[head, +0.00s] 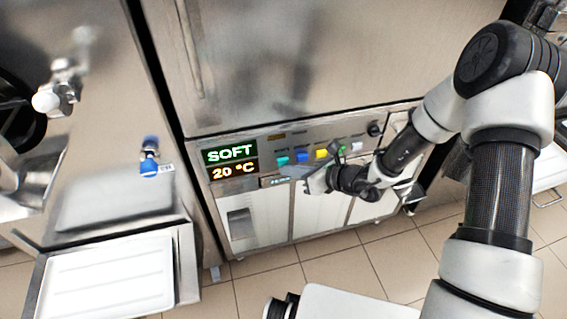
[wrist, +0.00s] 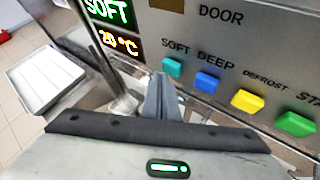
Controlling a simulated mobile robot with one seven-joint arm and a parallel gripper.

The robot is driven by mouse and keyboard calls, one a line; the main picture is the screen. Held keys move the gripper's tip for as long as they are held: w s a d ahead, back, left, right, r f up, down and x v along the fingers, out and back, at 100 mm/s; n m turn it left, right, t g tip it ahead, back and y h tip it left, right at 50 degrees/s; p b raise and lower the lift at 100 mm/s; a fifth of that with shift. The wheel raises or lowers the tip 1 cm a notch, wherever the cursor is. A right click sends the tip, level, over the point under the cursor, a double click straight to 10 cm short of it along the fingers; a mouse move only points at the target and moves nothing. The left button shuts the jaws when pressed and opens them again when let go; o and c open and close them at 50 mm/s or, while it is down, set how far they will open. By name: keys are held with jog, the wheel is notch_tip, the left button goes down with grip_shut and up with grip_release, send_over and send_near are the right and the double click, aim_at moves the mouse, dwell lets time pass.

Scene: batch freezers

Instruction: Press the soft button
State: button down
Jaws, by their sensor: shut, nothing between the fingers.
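The soft button is a teal block (head: 283,161) at the left end of a button row on the steel freezer's panel. In the wrist view the teal button (wrist: 173,67) sits under the printed word SOFT. My gripper (wrist: 161,82) is shut and empty, its fingertips just below and left of that button in the picture. I cannot tell whether they touch it. In the head view my gripper (head: 309,183) is in front of the panel, below the buttons. The display (head: 231,162) reads SOFT in green and 20 °C in orange.
Right of the teal button are a blue button (wrist: 207,82) labelled DEEP, a yellow one (wrist: 247,101) labelled DEFROST and a green one (wrist: 296,123). A white button (head: 357,146) is further right. A white tray (head: 110,278) and a blue-handled tap (head: 149,168) are left.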

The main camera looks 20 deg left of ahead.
jog(key=shift+s+d, duration=0.15)
jog(key=shift+s, duration=0.1)
jog(key=shift+s+d+b, duration=0.1)
jog(key=shift+s+d, duration=0.35)
jog(key=shift+s, duration=0.25)
jog(key=shift+s+d+b, duration=0.1)
jog(key=shift+s+d, duration=0.35)
jog(key=shift+s, duration=0.3)
jog(key=shift+s+d+b, duration=0.1)
jog(key=shift+s+d, duration=0.35)
jog(key=shift+s, duration=0.25)
